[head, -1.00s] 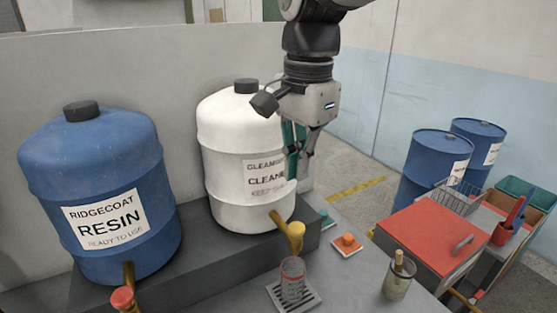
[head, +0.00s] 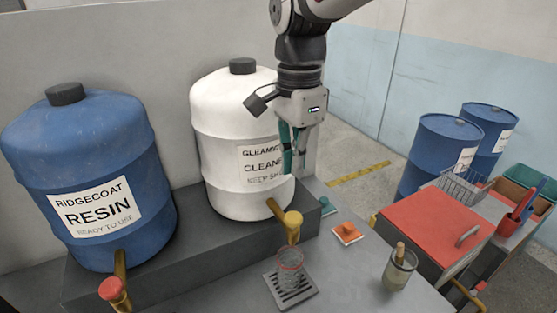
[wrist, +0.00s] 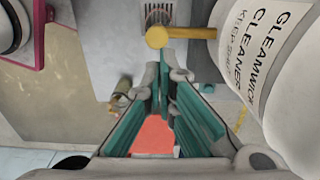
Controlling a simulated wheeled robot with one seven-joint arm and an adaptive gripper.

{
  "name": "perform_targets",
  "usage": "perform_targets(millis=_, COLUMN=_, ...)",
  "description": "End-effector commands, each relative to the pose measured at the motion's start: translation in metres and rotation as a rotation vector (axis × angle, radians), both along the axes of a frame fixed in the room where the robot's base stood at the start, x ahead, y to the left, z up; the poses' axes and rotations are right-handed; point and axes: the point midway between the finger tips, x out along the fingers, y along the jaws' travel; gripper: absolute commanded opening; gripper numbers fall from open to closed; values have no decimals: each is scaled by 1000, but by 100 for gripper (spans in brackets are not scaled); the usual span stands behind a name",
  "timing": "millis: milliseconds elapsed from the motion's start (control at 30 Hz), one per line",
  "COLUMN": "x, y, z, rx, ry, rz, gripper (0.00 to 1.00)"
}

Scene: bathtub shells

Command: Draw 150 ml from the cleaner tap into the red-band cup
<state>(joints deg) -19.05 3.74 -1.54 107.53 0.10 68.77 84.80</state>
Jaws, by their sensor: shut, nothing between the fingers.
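The white cleaner tank (head: 215,120) stands on the dark ledge, with its label partly behind my gripper. Its yellow tap (head: 293,222) sticks out low at the front; the tap also shows in the wrist view (wrist: 158,37). The clear red-band cup (head: 290,270) stands upright on the drip grate (head: 307,291) below the tap. I cannot tell how much liquid is in it. My gripper (head: 294,172) is shut and empty. It points down in front of the tank's right side, above the tap and apart from it. Its teal fingers (wrist: 163,85) show in the wrist view.
The blue resin tank (head: 85,160) with a red-knobbed tap (head: 112,290) stands at left. An orange button (head: 347,231) and a jar with a stick (head: 398,270) are on the counter at right. Beyond are a red-topped cart (head: 425,222) and blue drums (head: 435,160).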

Motion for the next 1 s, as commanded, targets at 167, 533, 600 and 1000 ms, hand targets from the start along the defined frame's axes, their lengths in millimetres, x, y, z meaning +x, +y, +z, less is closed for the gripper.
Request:
perform_targets(millis=167, x=-2, y=0, z=-37, rx=-1, ry=6, rz=1, gripper=0)
perform_targets(millis=533, x=-1, y=0, z=-92, rx=0, ry=2, rz=0, gripper=0)
perform_targets(millis=600, x=-1, y=0, z=-97, rx=1, ry=1, rz=0, gripper=0)
perform_targets(millis=1000, x=-1, y=0, z=-101, rx=1, ry=0, rz=0, gripper=0)
